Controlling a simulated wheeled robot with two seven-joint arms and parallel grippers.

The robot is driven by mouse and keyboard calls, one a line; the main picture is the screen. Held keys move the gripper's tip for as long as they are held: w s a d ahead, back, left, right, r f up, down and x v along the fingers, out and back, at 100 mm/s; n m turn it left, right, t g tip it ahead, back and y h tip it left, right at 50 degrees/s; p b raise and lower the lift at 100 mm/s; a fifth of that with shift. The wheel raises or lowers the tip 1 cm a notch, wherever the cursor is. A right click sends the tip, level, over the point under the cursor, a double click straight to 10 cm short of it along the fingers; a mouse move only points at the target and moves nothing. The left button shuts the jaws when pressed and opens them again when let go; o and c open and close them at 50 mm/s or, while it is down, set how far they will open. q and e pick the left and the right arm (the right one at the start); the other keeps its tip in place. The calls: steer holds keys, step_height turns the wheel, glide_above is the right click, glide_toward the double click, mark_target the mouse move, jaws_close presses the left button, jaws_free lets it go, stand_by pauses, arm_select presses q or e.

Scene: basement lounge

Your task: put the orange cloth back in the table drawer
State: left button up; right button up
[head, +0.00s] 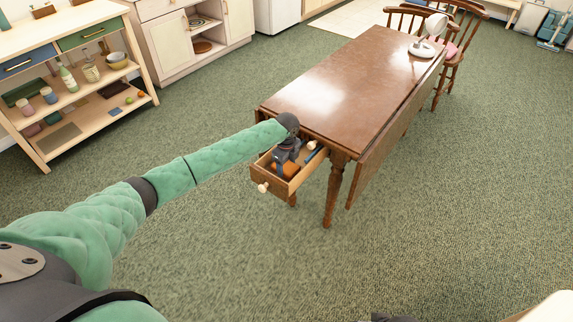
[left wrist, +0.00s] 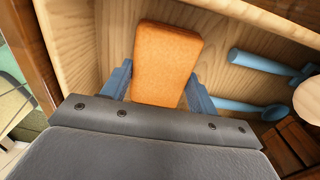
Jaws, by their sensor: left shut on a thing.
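The table drawer (head: 269,181) is pulled out from the end of the brown wooden table (head: 355,75). My left gripper (head: 286,160) reaches down into the open drawer. It is shut on the orange cloth (left wrist: 167,58), a folded block held between its two blue-grey fingers. The cloth also shows inside the drawer in the head view (head: 289,170). In the left wrist view the cloth is over the pale drawer floor (left wrist: 228,85); I cannot tell if it touches it. A dark shape at the head view's bottom edge may be my right gripper (head: 392,318); its fingers are hidden.
Blue-handled utensils (left wrist: 258,63) lie in the drawer to the right of the cloth, near a round pale wooden thing (left wrist: 308,99). A white lamp (head: 424,48) stands on the table's far end. The shelf unit (head: 78,100) is at left. The green carpet before the drawer is clear.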

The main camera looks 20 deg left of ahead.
mark_target(286, 166)
arm_select(q)
steer(key=shift+f, duration=0.2)
steer(key=shift+r, duration=0.1)
arm_select(e)
steer(key=shift+d, duration=0.1)
arm_select(q)
steer(key=o, duration=0.9)
steer(key=shift+o, duration=0.2)
step_height(286, 166, up, 12)
steer(key=b, duration=0.1)
arm_select(e)
steer(key=shift+w+a+f, duration=0.2)
steer(key=shift+a+f, duration=0.3)
steer(key=shift+w+a+f, duration=0.15)
steer(key=shift+a+f, duration=0.3)
steer(key=shift+f, duration=0.05)
